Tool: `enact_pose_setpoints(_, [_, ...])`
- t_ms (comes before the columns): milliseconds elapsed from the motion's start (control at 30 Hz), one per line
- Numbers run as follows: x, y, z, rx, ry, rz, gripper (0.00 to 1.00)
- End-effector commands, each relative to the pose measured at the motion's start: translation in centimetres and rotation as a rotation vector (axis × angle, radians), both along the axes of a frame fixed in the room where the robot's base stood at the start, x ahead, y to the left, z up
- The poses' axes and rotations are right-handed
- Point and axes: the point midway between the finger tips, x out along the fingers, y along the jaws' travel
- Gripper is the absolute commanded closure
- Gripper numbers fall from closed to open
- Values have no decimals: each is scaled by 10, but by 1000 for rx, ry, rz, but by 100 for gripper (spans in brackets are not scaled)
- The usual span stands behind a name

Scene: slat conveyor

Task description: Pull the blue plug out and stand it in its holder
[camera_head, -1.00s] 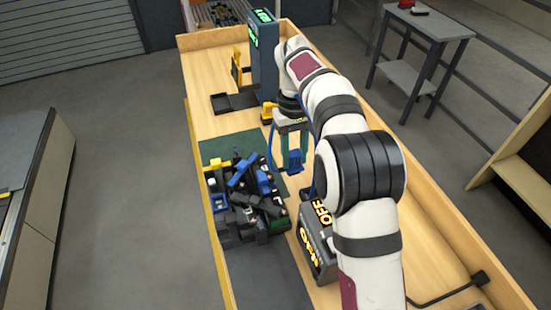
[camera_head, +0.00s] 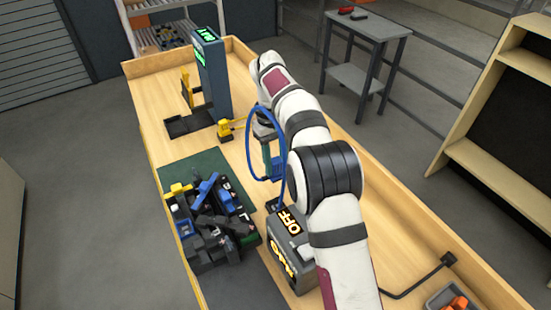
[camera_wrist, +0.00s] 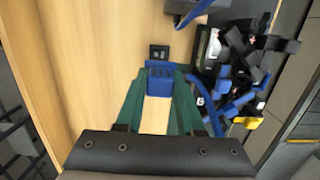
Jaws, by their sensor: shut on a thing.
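My gripper (camera_head: 270,172) is shut on the blue plug (camera_wrist: 160,78), which sits between the tips of its green fingers. The plug also shows in the head view (camera_head: 278,167), partly behind a finger and the cable. A blue cable loops above and beside my gripper and runs down toward the grey box. A small dark square piece with a recessed top (camera_wrist: 159,52) lies on the wood just beyond the plug in the wrist view. It looks like the holder, and it also shows beside the grey box in the head view (camera_head: 271,204). The plug appears clear of it.
The grey box (camera_head: 290,262) with lit OFF signs stands near my arm. A heap of black and blue parts (camera_head: 212,222) lies on the left side of the bench, by a green mat (camera_head: 190,170). A dark post with a green display (camera_head: 212,75) stands at the back.

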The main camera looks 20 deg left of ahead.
Motion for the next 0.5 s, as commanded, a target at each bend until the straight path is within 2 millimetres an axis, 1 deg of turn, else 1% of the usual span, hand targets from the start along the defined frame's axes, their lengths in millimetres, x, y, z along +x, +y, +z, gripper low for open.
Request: enact_pose_setpoints(500, [0, 0, -62, -1, 2, 0, 100])
